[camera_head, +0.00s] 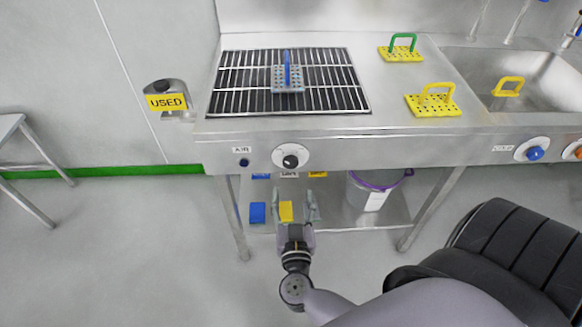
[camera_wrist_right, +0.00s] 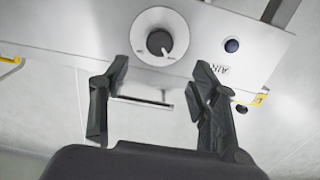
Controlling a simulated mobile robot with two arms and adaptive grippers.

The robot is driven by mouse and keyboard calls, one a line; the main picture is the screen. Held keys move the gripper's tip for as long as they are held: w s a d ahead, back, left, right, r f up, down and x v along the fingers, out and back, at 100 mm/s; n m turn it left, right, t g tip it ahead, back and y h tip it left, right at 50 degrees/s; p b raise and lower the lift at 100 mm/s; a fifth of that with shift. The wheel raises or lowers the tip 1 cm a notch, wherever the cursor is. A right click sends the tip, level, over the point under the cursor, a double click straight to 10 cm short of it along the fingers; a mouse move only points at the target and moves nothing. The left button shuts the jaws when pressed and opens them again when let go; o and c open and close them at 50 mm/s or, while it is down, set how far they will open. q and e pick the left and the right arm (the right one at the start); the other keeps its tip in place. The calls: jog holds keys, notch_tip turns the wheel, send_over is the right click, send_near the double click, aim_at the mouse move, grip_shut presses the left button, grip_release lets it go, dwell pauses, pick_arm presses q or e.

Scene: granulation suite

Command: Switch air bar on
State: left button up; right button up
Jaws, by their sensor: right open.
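A black knob (camera_head: 290,161) on a round white dial sits on the front panel of the steel bench. It also shows in the wrist view (camera_wrist_right: 159,42), beyond and between my fingertips. A small dark blue button (camera_head: 244,162) sits to its left under the AIR label (camera_head: 242,150); the button also shows in the wrist view (camera_wrist_right: 232,46). My right gripper (camera_head: 295,197) is open and empty, below the knob in the head view and apart from it. Its two fingers also show in the wrist view (camera_wrist_right: 162,72). My left gripper is not in view.
A black grate (camera_head: 230,80) on the bench holds a blue-handled brush block (camera_head: 289,78). Yellow blocks, one green-handled (camera_head: 401,50), lie near the sink (camera_head: 480,75). A lower shelf (camera_head: 340,217) holds a grey bucket (camera_head: 373,195). A USED holder (camera_head: 166,102) hangs left.

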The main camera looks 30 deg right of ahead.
aim_at(291, 165)
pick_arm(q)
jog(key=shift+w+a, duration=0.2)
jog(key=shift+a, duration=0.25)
pick_arm(e)
jog(key=x, duration=1)
jog(key=c, duration=1.1)
jog(key=shift+c, duration=0.2)
